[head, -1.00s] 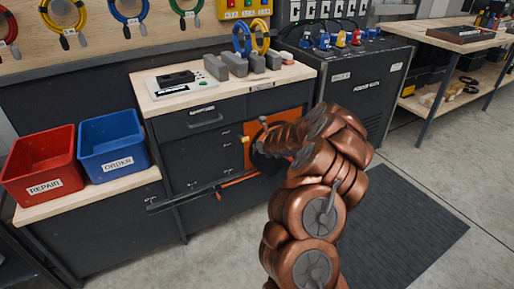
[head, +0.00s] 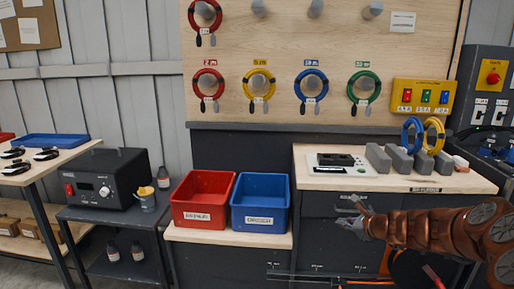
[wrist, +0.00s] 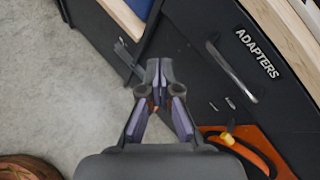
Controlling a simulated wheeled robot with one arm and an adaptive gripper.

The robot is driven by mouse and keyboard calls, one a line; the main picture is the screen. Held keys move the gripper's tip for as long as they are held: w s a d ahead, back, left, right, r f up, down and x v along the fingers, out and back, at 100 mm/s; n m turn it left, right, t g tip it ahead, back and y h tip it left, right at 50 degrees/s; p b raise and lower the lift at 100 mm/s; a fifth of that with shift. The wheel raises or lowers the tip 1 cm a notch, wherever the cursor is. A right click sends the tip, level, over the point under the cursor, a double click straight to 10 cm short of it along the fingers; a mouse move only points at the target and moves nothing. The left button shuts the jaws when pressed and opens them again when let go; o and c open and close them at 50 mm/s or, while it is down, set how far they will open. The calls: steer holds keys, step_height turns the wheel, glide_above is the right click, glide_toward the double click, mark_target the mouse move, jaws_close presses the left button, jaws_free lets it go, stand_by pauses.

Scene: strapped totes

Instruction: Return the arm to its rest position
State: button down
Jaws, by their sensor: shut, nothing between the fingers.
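My gripper (head: 352,222) is at the end of my copper-coloured arm, which reaches in from the right of the head view, in front of the dark cabinet (head: 322,208). In the wrist view my gripper (wrist: 160,75) has its fingertips together with nothing between them. It hangs over the grey floor beside the cabinet front, apart from the drawer handle (wrist: 232,72) and the label reading ADAPTERS.
A red tote (head: 203,215) and a blue tote (head: 260,221) stand on a low shelf left of the cabinet. Coiled cables hang on the pegboard (head: 290,50). A black box with a dial (head: 108,180) stands further left.

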steer(key=s+a+r+n+g+y, duration=0.4)
steer(key=s+a+n, duration=0.65)
steer(key=a, duration=0.55)
steer(key=s+a+n+g+h, duration=0.1)
steer(key=s+a+n+g, duration=0.2)
steer(key=s, duration=0.5)
steer(key=s+a+n+g+h, duration=0.1)
steer(key=s+a+n+g, duration=0.2)
steer(key=s, duration=0.5)
steer(key=s+d+f+n+g+h, duration=0.2)
steer(key=s+d+n+h, duration=0.3)
steer(key=s, duration=0.8)
steer(key=s+d+f+n+g+h, duration=0.2)
steer(key=s+d+n, duration=0.2)
steer(key=s+d, duration=0.55)
step_height(320, 180, up, 16)
steer(key=s+a+t+p, duration=0.1)
steer(key=a+p, duration=0.1)
steer(key=p, duration=1.3)
steer(key=shift+s+a, duration=0.25)
steer(key=shift+s, duration=0.05)
